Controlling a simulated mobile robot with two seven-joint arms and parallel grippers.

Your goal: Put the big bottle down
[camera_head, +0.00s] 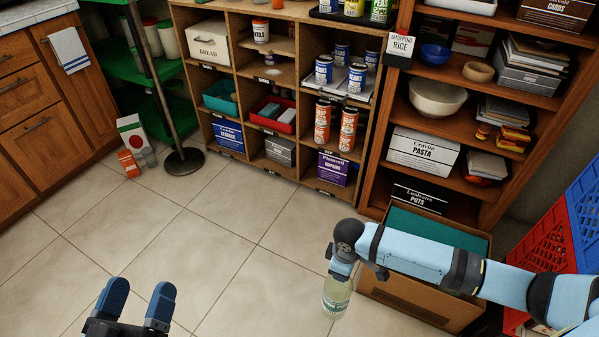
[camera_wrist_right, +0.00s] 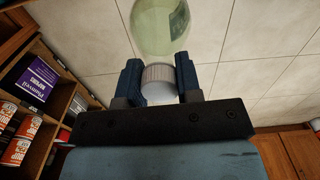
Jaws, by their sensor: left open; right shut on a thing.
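The big bottle (camera_head: 336,297) is pale green and see-through with a label. It hangs below my right gripper (camera_head: 342,262), over or just in front of the cardboard box. In the right wrist view, the gripper's fingers (camera_wrist_right: 160,84) are shut on the white ribbed cap, and the green bottle body (camera_wrist_right: 158,25) extends beyond them. I cannot tell how high the bottle's base is above the floor. My left gripper (camera_head: 137,308) is open and empty at the lower left, above the tiles.
The tiled floor (camera_head: 225,240) is clear in the middle. A cardboard box (camera_head: 408,306) with a green inside stands at the right. A cubby shelf (camera_head: 290,175) and a brown bookcase (camera_head: 375,160) line the back. Red (camera_head: 530,240) and blue crates (camera_head: 585,215) stand far right.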

